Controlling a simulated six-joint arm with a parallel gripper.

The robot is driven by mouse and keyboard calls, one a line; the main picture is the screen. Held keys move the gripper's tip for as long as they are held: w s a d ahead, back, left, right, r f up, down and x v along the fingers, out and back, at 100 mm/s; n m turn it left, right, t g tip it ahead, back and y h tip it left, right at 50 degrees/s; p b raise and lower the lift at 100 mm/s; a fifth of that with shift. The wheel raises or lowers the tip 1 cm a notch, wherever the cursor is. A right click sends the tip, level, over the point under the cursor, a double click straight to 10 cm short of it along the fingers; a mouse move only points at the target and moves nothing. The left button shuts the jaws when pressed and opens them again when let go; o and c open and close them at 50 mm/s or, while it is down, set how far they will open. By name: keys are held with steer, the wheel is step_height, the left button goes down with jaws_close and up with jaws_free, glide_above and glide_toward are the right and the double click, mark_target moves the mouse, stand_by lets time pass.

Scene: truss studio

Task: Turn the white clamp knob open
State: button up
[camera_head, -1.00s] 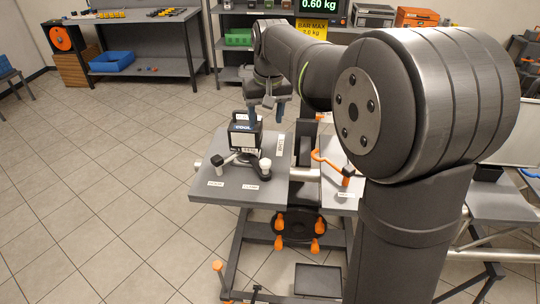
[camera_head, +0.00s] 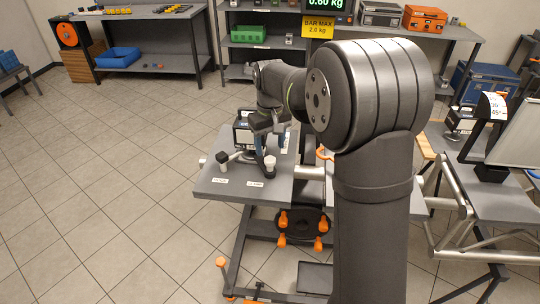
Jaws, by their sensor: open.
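The white clamp knob (camera_head: 270,160) stands upright on a dark base near the front of the grey table plate (camera_head: 232,189). A dark lever with a black block at its end (camera_head: 222,158) lies to its left. My gripper (camera_head: 268,147) is open, pointing down over the plate, just above and behind the knob in this view. One finger shows just left of the knob; I cannot tell whether it touches. The black box device (camera_head: 241,136) behind is partly hidden by my gripper.
An orange-handled clamp (camera_head: 323,153) to the right is mostly hidden by my arm. White labels (camera_head: 255,184) lie on the plate's front edge. Orange knobs (camera_head: 318,243) sit on the frame below. Floor to the left is clear.

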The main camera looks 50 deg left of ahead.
mark_target(270, 158)
steer(key=shift+f, duration=2.4)
jaws_close()
steer(key=shift+m, duration=0.3)
steer(key=m, duration=0.5)
steer(key=shift+m, duration=0.3)
steer(key=m, duration=0.5)
steer(key=shift+m, duration=0.3)
